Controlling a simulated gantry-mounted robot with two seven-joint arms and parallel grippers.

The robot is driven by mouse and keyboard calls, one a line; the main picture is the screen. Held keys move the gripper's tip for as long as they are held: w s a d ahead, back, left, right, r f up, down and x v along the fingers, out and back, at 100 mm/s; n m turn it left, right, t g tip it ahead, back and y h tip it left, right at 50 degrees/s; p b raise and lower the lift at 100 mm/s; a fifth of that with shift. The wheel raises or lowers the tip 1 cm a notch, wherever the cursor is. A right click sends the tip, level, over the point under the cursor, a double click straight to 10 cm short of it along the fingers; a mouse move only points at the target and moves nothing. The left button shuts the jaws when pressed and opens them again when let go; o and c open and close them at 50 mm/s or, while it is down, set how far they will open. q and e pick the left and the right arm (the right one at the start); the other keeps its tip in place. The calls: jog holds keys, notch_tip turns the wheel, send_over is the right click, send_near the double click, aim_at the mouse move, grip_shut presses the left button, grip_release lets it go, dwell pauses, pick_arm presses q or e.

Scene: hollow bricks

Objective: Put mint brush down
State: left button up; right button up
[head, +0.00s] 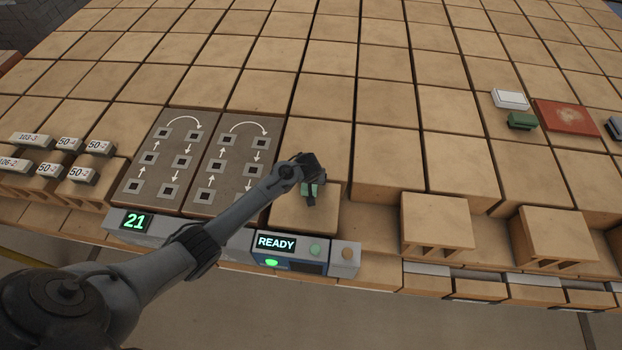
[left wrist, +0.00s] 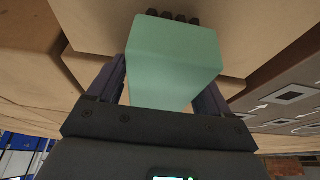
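The mint brush (left wrist: 172,62) is a pale green block with dark bristles at its far end in the left wrist view. It sits between the two fingers of my left gripper (left wrist: 160,95), which lie against its sides. In the head view, the left gripper (head: 311,192) points down over a brick at the front, right of the dark arrow-marked plates. The mint brush (head: 318,188) shows only partly there, with the gripper hiding the rest. I cannot tell whether the brush touches the brick top. My right gripper is not in view.
A panel reading READY (head: 276,242) stands along the front edge. Labelled grey blocks (head: 68,143) lie at the left. A white block (head: 510,98), a dark green block (head: 522,120) and a red pad (head: 568,117) lie at the right. Many brick tops behind are bare.

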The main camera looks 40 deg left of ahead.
pick_arm(q)
jog(key=shift+o, duration=0.4)
jog(key=shift+s+d+r, duration=0.1)
jog(key=shift+r, duration=0.5)
jog(key=p+v, duration=0.1)
jog(key=v, duration=0.8)
jog(key=shift+d+r+p, duration=0.1)
jog(key=shift+r+p, duration=0.05)
jog(key=shift+p, duration=0.25)
jog(key=shift+v, duration=0.8)
jog(key=s+d+r+m+h, duration=0.1)
jog(key=s+d+m, duration=0.3)
jog(key=s, duration=1)
jog(key=s+d+r+m+h, duration=0.1)
jog(key=s+d+m, duration=0.3)
jog(key=s+d, duration=0.4)
jog(key=s+r, duration=0.1)
jog(key=s, duration=0.4)
jog(key=shift+s+d+r+h, duration=0.25)
jog(key=shift+s+r+h, duration=0.05)
jog(key=shift+s+r, duration=0.05)
